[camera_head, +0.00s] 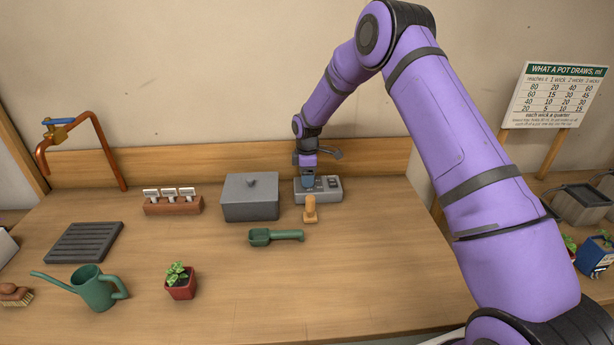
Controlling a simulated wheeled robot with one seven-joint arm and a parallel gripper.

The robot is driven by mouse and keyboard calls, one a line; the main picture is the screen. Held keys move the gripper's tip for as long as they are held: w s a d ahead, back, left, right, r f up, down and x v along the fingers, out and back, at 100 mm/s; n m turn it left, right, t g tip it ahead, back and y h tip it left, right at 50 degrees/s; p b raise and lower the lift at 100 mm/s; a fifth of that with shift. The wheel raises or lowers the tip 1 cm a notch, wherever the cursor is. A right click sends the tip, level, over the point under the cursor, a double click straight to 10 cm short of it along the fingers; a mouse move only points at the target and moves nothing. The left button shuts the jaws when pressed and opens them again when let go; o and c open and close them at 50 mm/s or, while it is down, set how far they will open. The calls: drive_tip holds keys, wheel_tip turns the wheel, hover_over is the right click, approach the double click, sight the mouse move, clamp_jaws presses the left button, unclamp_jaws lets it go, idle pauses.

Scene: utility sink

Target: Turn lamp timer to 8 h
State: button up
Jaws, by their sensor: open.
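The lamp timer appears to be a low grey box (333,195) at the back of the wooden bench, right of a larger grey lidded box. A dark switch-like part shows on its right side. My gripper (308,183) points down at the left part of the grey box, over or around a blue-grey part there. It is open. Whether the fingers touch that part cannot be told. The dial, its marks and its setting are hidden or too small to read.
Close by are the lidded box (250,198), an orange-tan peg-like object (310,210) and a green scoop (275,236). Further left are a rack with white tags (173,205), a potted plant (181,287) and a watering can (95,288). The front middle bench is clear.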

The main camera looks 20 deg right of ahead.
drive_tip(key=shift+f, duration=0.1)
drive_tip(key=c, duration=0.9)
drive_tip(key=shift+m, duration=0.4)
drive_tip(key=m, duration=0.5)
drive_tip(key=shift+w+m, duration=0.15)
drive_tip(key=shift+m, duration=0.15)
drive_tip(key=m, duration=0.5)
drive_tip(key=shift+w+d, duration=0.1)
drive_tip(key=shift+d, duration=0.1)
drive_tip(key=shift+m, duration=0.3)
drive_tip(key=o, duration=0.9)
